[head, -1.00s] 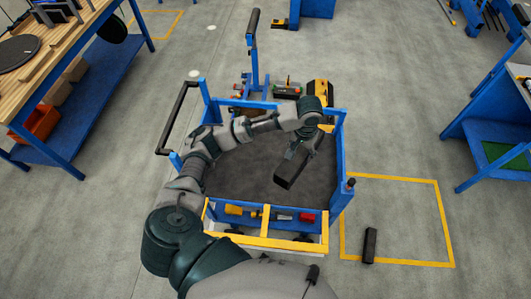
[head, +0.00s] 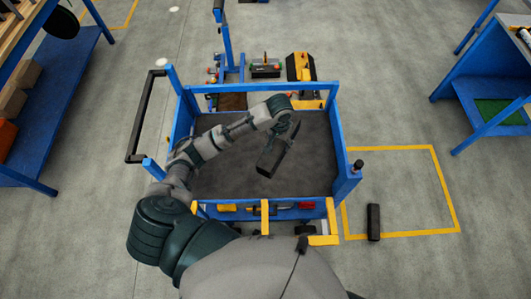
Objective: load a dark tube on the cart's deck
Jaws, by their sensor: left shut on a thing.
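The blue cart (head: 341,140) stands ahead of me, with a dark grey deck (head: 315,170) between its corner posts. My left arm reaches in over the cart's left side. My left gripper (head: 285,134) is over the deck, pointing down and shut on a dark tube (head: 269,161). The tube is tilted in the picture and overlaps the deck; I cannot tell whether its lower end touches it. Another dark tube (head: 373,222) stands or lies on the floor inside the yellow outline, right of the cart. My right gripper is not in view.
The cart has a black handle (head: 133,130) on its left and a front shelf of small coloured parts (head: 228,208). A yellow floor outline (head: 440,175) lies to the right. Blue workbenches (head: 60,105) stand at left and right. Open floor lies between.

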